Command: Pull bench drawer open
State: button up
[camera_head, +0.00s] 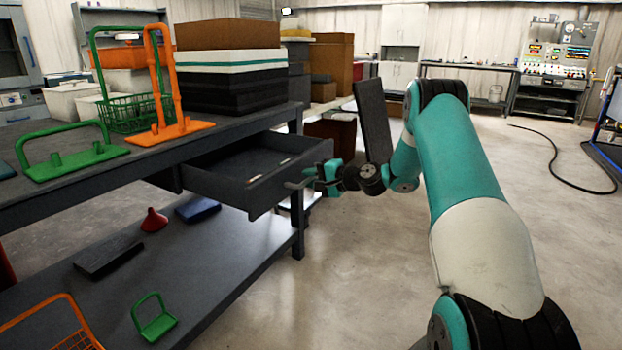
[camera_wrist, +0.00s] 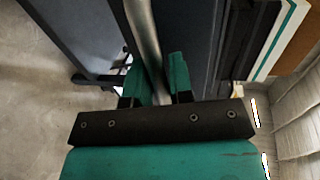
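The bench drawer (camera_head: 262,190) is dark grey and stands pulled out from under the bench top, its inside showing bare. Its metal bar handle (camera_head: 297,184) is on the front panel, partly hidden by my gripper (camera_head: 322,175). In the wrist view the handle (camera_wrist: 143,32) runs down between the two teal fingers of my gripper (camera_wrist: 160,80), which look closed on it from both sides. The drawer front (camera_wrist: 185,35) lies just beyond the fingers. The exact finger contact is partly hidden.
The bench top (camera_head: 225,127) carries green and orange racks, bins and stacked boxes (camera_head: 228,62). The lower shelf (camera_head: 215,245) holds a red funnel (camera_head: 154,220), a blue block (camera_head: 197,208) and small racks. The floor right of the bench is clear; a black hose (camera_head: 560,170) lies farther off.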

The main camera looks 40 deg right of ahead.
jog(key=shift+o, duration=1.3)
jog(key=p+v, duration=0.1)
jog(key=v, duration=1.6)
jog(key=shift+s+p, duration=0.2)
jog(key=shift+p, duration=0.1)
